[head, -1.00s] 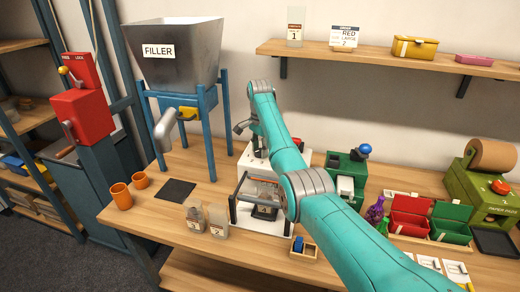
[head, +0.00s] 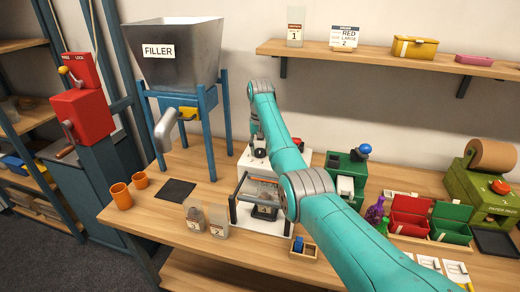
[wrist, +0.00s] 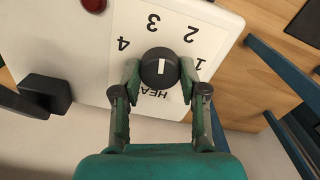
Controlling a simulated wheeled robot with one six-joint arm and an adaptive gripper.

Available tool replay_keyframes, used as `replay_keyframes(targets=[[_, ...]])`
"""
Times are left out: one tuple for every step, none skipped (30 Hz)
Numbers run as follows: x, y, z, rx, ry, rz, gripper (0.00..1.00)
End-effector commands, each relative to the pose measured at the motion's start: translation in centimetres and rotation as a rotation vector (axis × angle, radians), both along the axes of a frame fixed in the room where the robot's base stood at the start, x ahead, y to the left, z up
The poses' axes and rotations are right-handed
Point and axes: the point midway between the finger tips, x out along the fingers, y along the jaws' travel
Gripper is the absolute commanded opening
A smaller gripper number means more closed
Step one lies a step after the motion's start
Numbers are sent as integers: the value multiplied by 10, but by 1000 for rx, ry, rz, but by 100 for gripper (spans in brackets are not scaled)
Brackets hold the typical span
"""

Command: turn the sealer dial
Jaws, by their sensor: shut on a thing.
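The sealer (head: 271,227) is a white machine on the bench with a dark press frame at its front. Its dial (wrist: 153,80) is a round black knob with a white line, on a white panel marked 1 to 4 and partly covered "HEA…" lettering. The line runs roughly up and down in the wrist view, with its upper end toward the 3. My gripper (wrist: 160,75) is shut on the dial, one finger on each side. In the head view my teal arm hides part of the sealer.
A red lamp (wrist: 94,4) and a black block (wrist: 45,93) sit near the dial. The filler (head: 180,60) on blue legs stands left. Two pouches (head: 218,221) stand in front, with a small wooden box (head: 303,249) near the edge. A green device (head: 349,175) is right.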

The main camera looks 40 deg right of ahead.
Motion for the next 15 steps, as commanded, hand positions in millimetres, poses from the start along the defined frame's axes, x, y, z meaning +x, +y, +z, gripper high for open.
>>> replay_keyframes(targets=[[0, 0, 0, 1, 1, 42, 8], [0, 0, 0, 1, 1, 71, 8], [0, 0, 0, 1, 1, 108, 8], [0, 0, 0, 1, 1, 137, 8], [0, 0, 0, 1, 1, 166, 8], [0, 0, 0, 1, 1, 203, 8], [0, 0, 0, 1, 1, 232, 8], [0, 0, 0, 1, 1, 260, 8], [0, 0, 0, 1, 1, 298, 8], [0, 0, 0, 1, 1, 327, 8], [0, 0, 0, 0, 1, 355, 8], [0, 0, 0, 0, 1, 393, 8], [0, 0, 0, 0, 1, 422, 8], [0, 0, 0, 0, 1, 450, 8], [0, 0, 0, 0, 1, 488, 8]])
